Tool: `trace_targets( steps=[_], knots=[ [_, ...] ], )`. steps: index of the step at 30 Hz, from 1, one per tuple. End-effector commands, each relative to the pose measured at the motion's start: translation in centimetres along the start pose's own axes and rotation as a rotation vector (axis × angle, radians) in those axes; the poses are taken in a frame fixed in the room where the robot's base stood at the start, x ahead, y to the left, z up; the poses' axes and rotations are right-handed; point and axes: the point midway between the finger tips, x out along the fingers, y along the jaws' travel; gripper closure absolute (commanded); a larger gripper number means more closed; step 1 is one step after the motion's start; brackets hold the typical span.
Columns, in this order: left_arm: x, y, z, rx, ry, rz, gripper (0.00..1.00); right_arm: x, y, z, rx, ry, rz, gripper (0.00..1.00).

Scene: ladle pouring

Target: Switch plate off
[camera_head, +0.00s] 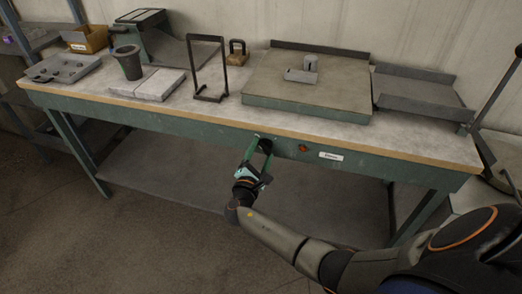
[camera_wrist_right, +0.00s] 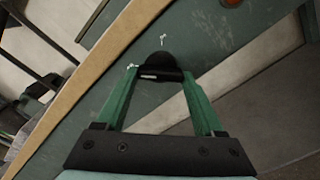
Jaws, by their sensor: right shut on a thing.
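A black knob (camera_wrist_right: 163,61) with a white mark sits on the green front panel (camera_head: 200,122) of the workbench. My right gripper (camera_head: 263,143) reaches up to this panel, and its two green fingers are closed on either side of the knob. In the wrist view the right gripper (camera_wrist_right: 159,74) holds the knob between its fingertips. White markings show on the panel beside the knob. The plate (camera_head: 275,88) is a wide, flat, grey-green slab on the bench top, with a small grey metal block (camera_head: 300,75) on it. My left gripper is not in view.
A red button or lamp (camera_head: 303,148) and a white label (camera_head: 331,156) are right of the knob. A dark crucible (camera_head: 128,63), pale slabs (camera_head: 160,84), a mould tray (camera_head: 64,68) and an upright metal frame (camera_head: 222,66) stand on the bench's left half. Space before the panel is free.

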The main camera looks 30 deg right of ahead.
Motion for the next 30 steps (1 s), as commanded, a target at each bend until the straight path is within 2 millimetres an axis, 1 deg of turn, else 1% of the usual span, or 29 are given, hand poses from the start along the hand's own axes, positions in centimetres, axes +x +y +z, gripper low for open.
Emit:
trace_targets(
  steps=[7,20,21,28,30],
  knots=[
    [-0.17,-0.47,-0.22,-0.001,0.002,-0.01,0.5,0.1,0.14,0.09,-0.05,-0.002,0.002,0.86],
    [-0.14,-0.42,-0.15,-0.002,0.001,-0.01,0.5,0.11,0.11,0.08,-0.059,-0.002,0.003,0.86],
    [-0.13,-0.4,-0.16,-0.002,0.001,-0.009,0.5,0.11,0.11,0.08,-0.059,-0.002,0.003,0.27],
    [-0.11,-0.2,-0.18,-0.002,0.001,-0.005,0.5,0.06,0.04,0.05,-0.058,-0.001,0.001,0.01],
    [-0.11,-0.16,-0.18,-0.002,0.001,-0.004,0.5,0.04,0.03,0.04,-0.057,-0.001,0.001,0.0]
  ],
)
